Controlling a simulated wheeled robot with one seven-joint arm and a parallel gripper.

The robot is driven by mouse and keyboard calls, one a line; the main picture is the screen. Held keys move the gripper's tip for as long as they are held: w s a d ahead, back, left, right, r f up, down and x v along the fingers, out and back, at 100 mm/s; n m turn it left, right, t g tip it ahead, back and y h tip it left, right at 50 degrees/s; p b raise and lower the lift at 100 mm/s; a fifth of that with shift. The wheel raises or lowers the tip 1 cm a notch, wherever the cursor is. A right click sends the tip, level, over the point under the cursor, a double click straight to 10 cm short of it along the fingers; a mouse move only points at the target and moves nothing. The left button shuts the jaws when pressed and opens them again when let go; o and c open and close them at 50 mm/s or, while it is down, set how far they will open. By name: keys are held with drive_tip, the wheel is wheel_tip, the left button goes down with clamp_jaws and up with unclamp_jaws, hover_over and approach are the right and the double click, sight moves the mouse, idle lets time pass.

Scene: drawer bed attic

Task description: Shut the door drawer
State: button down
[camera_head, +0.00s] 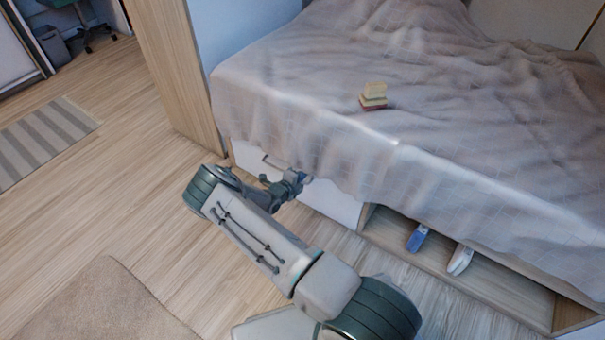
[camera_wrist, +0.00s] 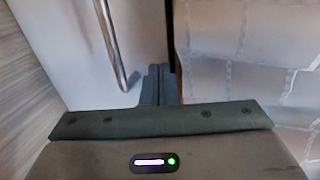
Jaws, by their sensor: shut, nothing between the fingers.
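The white drawer front (camera_head: 328,199) is in the base of the bed, under the hanging blanket, in the head view. Its top edge is partly covered by the blanket, and I cannot tell how far it stands out. My gripper (camera_head: 302,179) is at the drawer front, near its upper edge. In the wrist view the shut fingers (camera_wrist: 158,84) are at the edge of the white panel (camera_wrist: 65,45), beside a metal bar handle (camera_wrist: 112,45). The fingers are not around the handle. I cannot tell whether they touch the panel.
The blanket (camera_head: 300,105) hangs over the bed edge close to my gripper. A small stack of books (camera_head: 373,95) lies on the bed. Right of the drawer is an open compartment with a blue item (camera_head: 417,239) and a white item (camera_head: 460,260).

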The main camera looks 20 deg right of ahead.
drive_tip(key=f+p+v, duration=0.1)
drive_tip(key=p+v, duration=0.2)
drive_tip(key=v, duration=0.9)
drive_tip(key=shift+s+a+r, duration=0.2)
drive_tip(key=shift+a, duration=0.35)
drive_tip(key=s+d+r+m+g+y+p, duration=0.1)
drive_tip(key=s+d+r+m+g+p, duration=0.15)
drive_tip(key=r+m+p, duration=0.75)
drive_tip(key=s+d+r+m+g+y, duration=0.1)
drive_tip(key=s+r+m+g, duration=0.35)
drive_tip(key=r, duration=1.15)
drive_tip(key=s+d+r+m+g+y+p, duration=0.15)
drive_tip(key=r+m+p, duration=0.35)
drive_tip(key=r+m, duration=0.6)
drive_tip(key=s+a+r+m+y+p, duration=0.1)
drive_tip(key=s+r+m+p, duration=0.4)
drive_tip(key=r, duration=0.6)
drive_tip(key=s+a+r+m+t+y+p, duration=0.1)
drive_tip(key=s+a+r+m+y+p, duration=0.1)
drive_tip(key=s+r+m+y+p, duration=0.2)
drive_tip(key=s+a+r+m+t+y+p, duration=0.1)
drive_tip(key=s+r+m+y+p, duration=0.2)
drive_tip(key=r, duration=1.7)
drive_tip(key=s+m+p, duration=0.3)
drive_tip(key=s+m, duration=0.3)
drive_tip(key=s, duration=0.3)
drive_tip(key=shift+a+r, duration=0.25)
drive_tip(key=shift+a, duration=0.1)
drive_tip(key=shift+s+t, duration=0.1)
drive_tip(key=shift+t, duration=0.15)
